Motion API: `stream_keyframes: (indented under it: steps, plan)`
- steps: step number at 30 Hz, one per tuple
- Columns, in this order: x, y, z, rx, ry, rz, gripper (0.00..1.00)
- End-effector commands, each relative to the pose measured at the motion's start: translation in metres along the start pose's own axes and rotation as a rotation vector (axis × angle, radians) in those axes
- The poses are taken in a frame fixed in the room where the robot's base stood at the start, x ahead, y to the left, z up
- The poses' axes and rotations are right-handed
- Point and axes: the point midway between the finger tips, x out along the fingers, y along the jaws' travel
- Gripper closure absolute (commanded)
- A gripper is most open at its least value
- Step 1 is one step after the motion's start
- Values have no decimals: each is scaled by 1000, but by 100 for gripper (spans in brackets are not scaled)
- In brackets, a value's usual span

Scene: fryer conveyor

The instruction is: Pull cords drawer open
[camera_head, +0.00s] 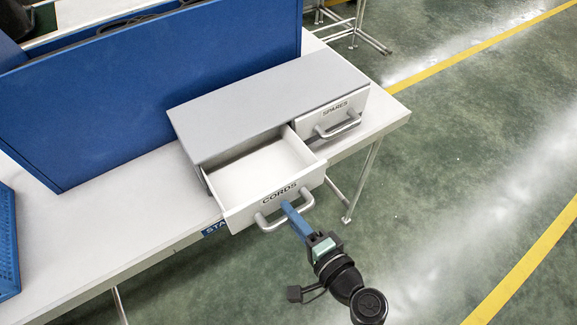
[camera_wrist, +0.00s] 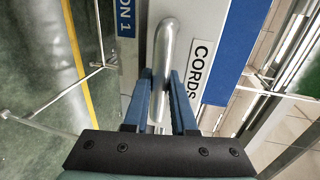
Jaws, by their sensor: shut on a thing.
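The cords drawer (camera_head: 268,176) is pulled well out of the grey two-drawer cabinet (camera_head: 262,103), and its white inside looks empty. Its front carries the label CORDS and a silver bar handle (camera_head: 268,224). My gripper (camera_head: 289,208) is at the right part of this handle. In the wrist view, the two blue fingers of my gripper (camera_wrist: 166,98) stand on either side of the handle bar (camera_wrist: 167,60) and are shut on it. The CORDS label (camera_wrist: 202,68) shows to the right of the handle there.
The spares drawer (camera_head: 335,117) beside it is shut. The cabinet stands on a light table (camera_head: 150,205) near its front edge. A blue panel (camera_head: 150,85) rises behind, and a blue crate (camera_head: 8,240) sits at the far left. Open green floor lies to the right.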

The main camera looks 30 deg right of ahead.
Motion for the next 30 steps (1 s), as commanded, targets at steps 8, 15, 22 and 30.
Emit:
stream_keyframes:
  steps: [8, 15, 22, 30]
  plan:
    - [1, 0, 0, 0, 1, 0, 45]
    - [0, 0, 0, 0, 1, 0, 45]
    - [-26, 2, 0, 0, 3, 2, 45]
    - [-87, 3, 0, 1, 4, 3, 45]
